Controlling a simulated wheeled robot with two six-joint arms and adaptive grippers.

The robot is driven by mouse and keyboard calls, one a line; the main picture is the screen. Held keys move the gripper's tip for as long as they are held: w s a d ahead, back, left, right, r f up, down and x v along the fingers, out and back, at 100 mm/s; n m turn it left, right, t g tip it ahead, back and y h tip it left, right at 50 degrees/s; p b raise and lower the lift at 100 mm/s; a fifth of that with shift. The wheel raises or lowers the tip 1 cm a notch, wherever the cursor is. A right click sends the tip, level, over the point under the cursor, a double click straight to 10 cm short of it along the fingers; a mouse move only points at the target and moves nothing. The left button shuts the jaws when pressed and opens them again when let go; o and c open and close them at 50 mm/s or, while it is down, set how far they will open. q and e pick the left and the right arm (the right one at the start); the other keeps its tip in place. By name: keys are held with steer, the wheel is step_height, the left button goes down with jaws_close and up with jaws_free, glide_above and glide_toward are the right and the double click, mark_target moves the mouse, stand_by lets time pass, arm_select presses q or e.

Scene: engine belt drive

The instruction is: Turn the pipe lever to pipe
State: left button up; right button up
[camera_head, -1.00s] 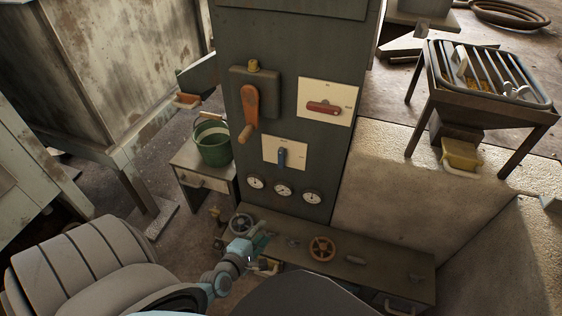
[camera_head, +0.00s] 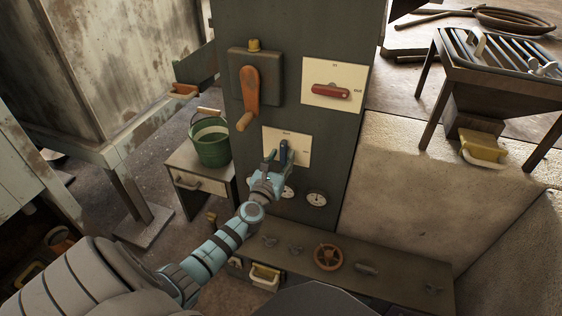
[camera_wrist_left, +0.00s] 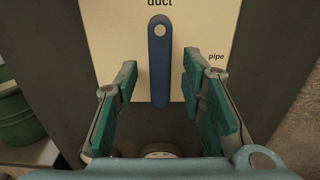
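The pipe lever is a blue handle (camera_head: 283,152) on a white plate (camera_head: 300,138) on the dark cabinet. In the left wrist view the blue lever (camera_wrist_left: 160,65) stands upright, with its holed end at the top under the word "duct"; "pipe" is printed to its right. My left gripper (camera_head: 279,162) is at the plate, and in the left wrist view (camera_wrist_left: 160,88) its teal-padded fingers are spread, one on each side of the lever, with gaps on both sides. My right gripper does not show.
Above are a red lever (camera_head: 330,91) on another white plate and an orange crank (camera_head: 249,90). Round gauges (camera_head: 316,198) sit below, partly hidden by my gripper. A shelf holds an orange handwheel (camera_head: 328,257). A green bucket (camera_head: 211,145) stands left on a small table.

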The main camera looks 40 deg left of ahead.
arm_select(q)
jaws_close()
